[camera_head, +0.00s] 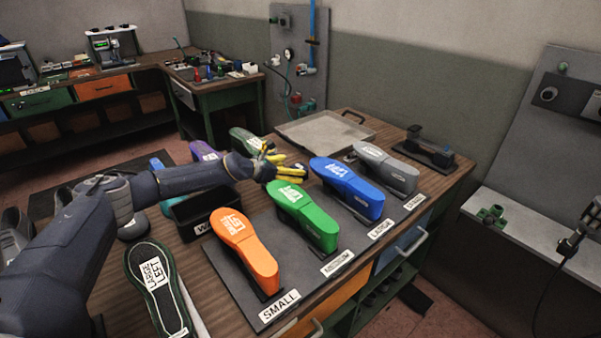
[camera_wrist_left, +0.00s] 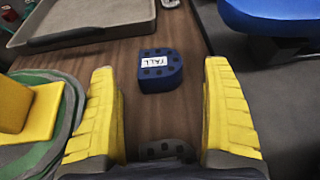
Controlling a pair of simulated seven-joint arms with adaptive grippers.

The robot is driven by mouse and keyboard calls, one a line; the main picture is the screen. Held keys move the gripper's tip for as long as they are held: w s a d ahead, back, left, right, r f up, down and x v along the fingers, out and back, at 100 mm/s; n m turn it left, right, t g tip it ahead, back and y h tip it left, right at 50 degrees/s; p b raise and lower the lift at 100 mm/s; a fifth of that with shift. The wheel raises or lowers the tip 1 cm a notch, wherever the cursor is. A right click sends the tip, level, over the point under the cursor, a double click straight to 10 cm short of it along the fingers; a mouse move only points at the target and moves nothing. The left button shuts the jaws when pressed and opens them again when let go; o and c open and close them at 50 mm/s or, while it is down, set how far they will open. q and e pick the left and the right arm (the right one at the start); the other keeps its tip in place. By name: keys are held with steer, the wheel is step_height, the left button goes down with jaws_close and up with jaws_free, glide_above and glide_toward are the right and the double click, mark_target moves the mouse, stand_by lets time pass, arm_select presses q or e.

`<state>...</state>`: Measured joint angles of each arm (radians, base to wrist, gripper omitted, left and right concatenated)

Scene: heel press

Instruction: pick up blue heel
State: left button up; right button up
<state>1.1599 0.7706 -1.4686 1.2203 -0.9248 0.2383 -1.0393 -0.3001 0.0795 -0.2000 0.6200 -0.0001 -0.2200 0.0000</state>
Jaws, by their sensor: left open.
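The blue heel (camera_wrist_left: 160,72) is a small dark blue block with a white label reading TALL. In the left wrist view it lies on the wooden bench top, ahead of my left gripper and roughly centred between its fingers. My left gripper (camera_head: 284,165) has yellow fingers, open with nothing held between them. In the head view it hangs over the bench behind the green shoe form, and I cannot clearly make out the heel there. My right gripper is not in view.
A grey tray (camera_head: 322,132) stands behind. Orange (camera_head: 245,248), green (camera_head: 304,214), blue (camera_head: 348,187) and grey (camera_head: 385,168) shoe forms stand on a dark mat. A yellow block (camera_wrist_left: 30,108) on a green-edged sole is left of the fingers. A dark piece (camera_wrist_left: 165,149) lies near the gripper's base.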

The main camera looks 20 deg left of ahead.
mark_target(298, 168)
arm_select(q)
steer(key=shift+x, duration=2.4)
steer(key=shift+c, duration=0.4)
steer(key=shift+r, duration=0.1)
steer(key=c, duration=1.3)
